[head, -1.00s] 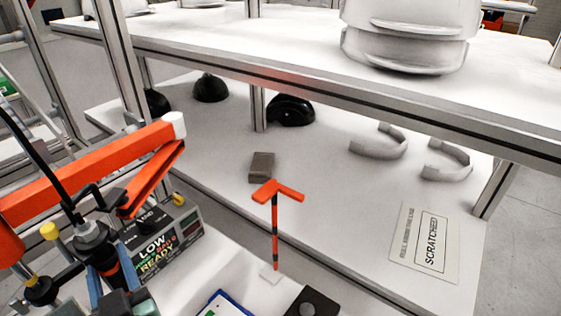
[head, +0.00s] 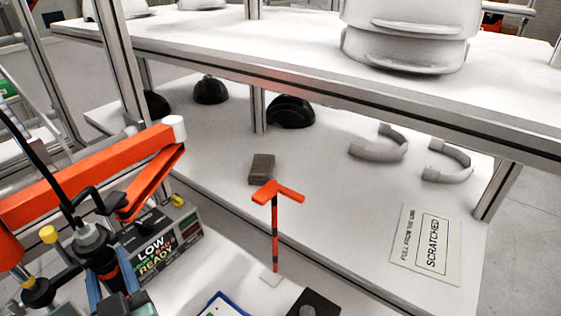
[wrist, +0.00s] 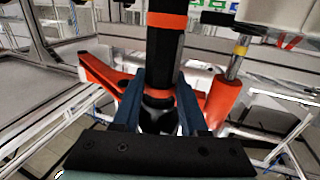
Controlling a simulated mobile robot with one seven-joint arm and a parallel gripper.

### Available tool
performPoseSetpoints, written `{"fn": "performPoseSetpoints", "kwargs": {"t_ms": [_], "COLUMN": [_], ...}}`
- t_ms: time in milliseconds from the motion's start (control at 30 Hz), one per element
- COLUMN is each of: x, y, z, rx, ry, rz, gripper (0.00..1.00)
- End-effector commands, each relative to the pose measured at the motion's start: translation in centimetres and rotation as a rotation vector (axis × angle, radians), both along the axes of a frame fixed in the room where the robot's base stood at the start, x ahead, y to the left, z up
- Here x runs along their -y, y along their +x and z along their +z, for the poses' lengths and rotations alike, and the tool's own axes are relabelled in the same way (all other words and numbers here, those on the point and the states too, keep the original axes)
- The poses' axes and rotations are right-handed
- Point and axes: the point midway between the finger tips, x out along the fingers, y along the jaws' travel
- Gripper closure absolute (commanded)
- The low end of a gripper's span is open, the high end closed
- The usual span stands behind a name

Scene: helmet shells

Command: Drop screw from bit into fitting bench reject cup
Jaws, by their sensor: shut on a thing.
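My gripper (head: 110,282) is at the lower left of the head view, its blue fingers shut around a dark driver (head: 106,262) with an orange band. A cable rises from the driver's top. In the wrist view, the gripper (wrist: 158,112) grips the black driver body (wrist: 165,55) between both blue fingers. The driver's bit and any screw on it are hidden. I cannot make out a reject cup. A black block (head: 314,303) with a round top feature is partly cut off at the bottom edge of the head view.
An orange arm (head: 90,185) stands beside the driver, close to a black control box (head: 160,243) with lit text. An orange-topped striped post (head: 275,235) rises from the white bench. Behind is a shelf (head: 330,190) with black shells and a SCRATCHED sign (head: 428,243).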

Motion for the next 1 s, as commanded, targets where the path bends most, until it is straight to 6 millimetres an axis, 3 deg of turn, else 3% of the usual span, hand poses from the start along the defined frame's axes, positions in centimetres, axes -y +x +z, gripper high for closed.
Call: {"fn": "performPoseSetpoints", "kwargs": {"t_ms": [433, 1000], "x": [0.0, 0.0], "y": [0.0, 0.0], "z": [0.2, 5.6], "rx": [-0.005, -0.002], "ry": [-0.003, -0.002], "rz": [0.001, 0.000], "gripper": [1.00, 1.00]}}
